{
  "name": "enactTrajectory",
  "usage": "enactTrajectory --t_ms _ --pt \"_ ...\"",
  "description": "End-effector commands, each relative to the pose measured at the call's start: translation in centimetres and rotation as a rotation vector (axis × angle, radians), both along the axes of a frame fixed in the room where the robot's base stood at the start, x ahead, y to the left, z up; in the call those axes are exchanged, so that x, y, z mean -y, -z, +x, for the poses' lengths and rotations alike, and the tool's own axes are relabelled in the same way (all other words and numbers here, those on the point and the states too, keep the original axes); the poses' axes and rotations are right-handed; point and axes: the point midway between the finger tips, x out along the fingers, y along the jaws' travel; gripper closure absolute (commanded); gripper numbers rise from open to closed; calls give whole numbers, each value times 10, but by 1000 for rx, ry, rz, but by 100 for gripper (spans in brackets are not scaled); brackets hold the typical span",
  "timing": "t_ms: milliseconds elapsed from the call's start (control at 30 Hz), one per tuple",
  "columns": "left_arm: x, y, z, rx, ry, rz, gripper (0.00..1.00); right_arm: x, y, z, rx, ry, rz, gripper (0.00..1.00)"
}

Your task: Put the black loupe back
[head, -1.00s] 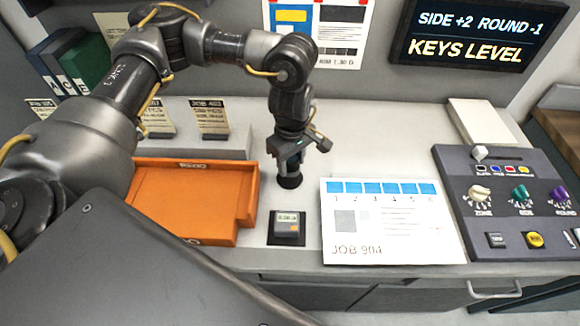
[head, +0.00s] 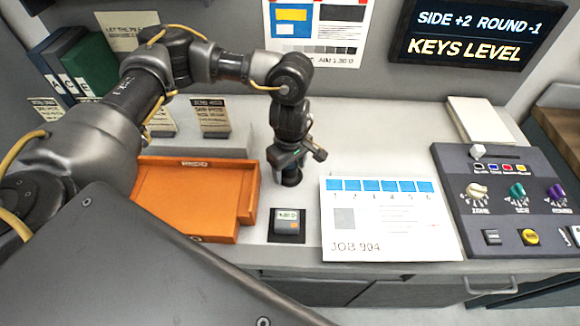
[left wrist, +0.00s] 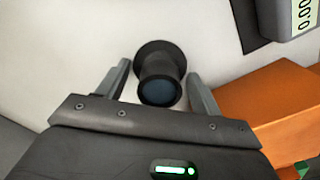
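The black loupe (head: 291,179) stands on the pale worktop between the orange tray and the white job sheet. In the left wrist view the loupe (left wrist: 160,78) shows a dark bluish lens facing the camera and a wider round base. My left gripper (head: 289,166) is directly above the loupe, pointing down. In the left wrist view its two fingers (left wrist: 158,85) are spread on either side of the loupe, with a gap showing on both sides. My right gripper is not in view.
The orange tray (head: 186,222) is left of the loupe. A small meter (head: 287,221) on a dark pad lies in front. The job sheet (head: 385,240) lies right, then the control console (head: 480,165). The worktop behind the sheet is clear.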

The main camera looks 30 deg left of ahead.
Motion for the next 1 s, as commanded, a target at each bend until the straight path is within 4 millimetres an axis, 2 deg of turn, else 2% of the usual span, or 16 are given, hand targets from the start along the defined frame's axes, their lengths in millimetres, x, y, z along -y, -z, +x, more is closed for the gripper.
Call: enactTrajectory --t_ms 267,367,800,1000 --pt "0 -6 0 0 0 0 34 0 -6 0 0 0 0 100" --pt "0 -15 1 5 2 -1 34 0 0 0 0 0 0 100" --pt "0 -98 1 4 0 0 34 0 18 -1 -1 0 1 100" --pt "0 -119 0 2 0 0 34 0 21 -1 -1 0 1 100"
